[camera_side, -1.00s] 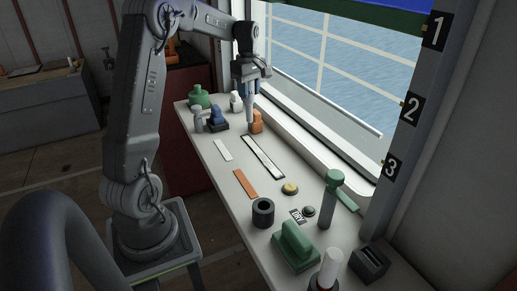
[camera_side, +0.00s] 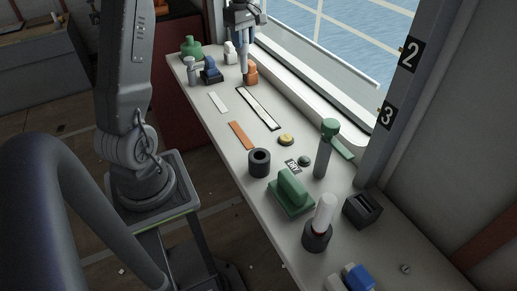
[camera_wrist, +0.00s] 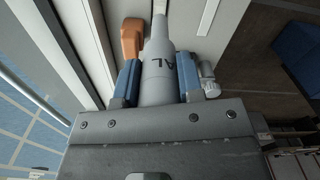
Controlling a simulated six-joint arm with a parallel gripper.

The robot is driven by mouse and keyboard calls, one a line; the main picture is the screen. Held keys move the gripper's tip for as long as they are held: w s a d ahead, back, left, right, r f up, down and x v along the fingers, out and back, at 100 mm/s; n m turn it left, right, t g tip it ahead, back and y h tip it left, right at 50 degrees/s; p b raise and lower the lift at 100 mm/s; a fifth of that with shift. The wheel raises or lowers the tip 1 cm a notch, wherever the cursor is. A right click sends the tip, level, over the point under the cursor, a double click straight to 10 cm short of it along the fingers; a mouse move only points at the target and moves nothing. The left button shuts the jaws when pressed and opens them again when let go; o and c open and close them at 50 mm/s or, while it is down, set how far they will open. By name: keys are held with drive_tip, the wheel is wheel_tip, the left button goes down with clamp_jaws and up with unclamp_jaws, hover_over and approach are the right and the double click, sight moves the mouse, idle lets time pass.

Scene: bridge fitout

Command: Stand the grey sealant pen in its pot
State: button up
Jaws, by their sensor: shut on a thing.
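My gripper (camera_wrist: 158,82) is shut on the grey sealant pen (camera_wrist: 158,62), its two blue fingers on either side of the barrel. Part of a label reading "AL" shows on the pen. In the side view my gripper (camera_side: 243,42) is at the far end of the bench by the window, with the pen (camera_side: 244,68) pointing down beside the orange block (camera_side: 251,74). I cannot tell whether the pen's tip touches the bench. A dark round pot (camera_side: 259,164) with an open, empty top stands mid-bench, well nearer the camera.
Near the pot are an orange strip (camera_side: 241,135), a yellow button (camera_side: 286,140), a green-handled block (camera_side: 291,194) and a tall green-topped post (camera_side: 324,150). A dark holder (camera_side: 317,238) with a white cylinder stands nearer. Blue (camera_side: 210,72) and green (camera_side: 191,48) items stand at the far end.

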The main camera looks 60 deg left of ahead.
drive_tip(key=s+d+r, duration=0.1)
drive_tip(key=s+d, duration=0.3)
drive_tip(key=d, duration=0.6)
drive_tip(key=s+d+r, duration=0.1)
drive_tip(key=s+d, duration=0.2)
drive_tip(key=d, duration=0.8)
drive_tip(key=s+d+r, duration=0.2)
drive_tip(key=s+d, duration=0.2)
drive_tip(key=d, duration=0.7)
drive_tip(key=shift+s, duration=0.3)
wheel_tip(320, 180, down, 6)
drive_tip(key=shift+f, duration=0.2)
drive_tip(key=shift+a+f, duration=0.1)
drive_tip(key=shift+f, duration=0.05)
drive_tip(key=shift+f, duration=0.45)
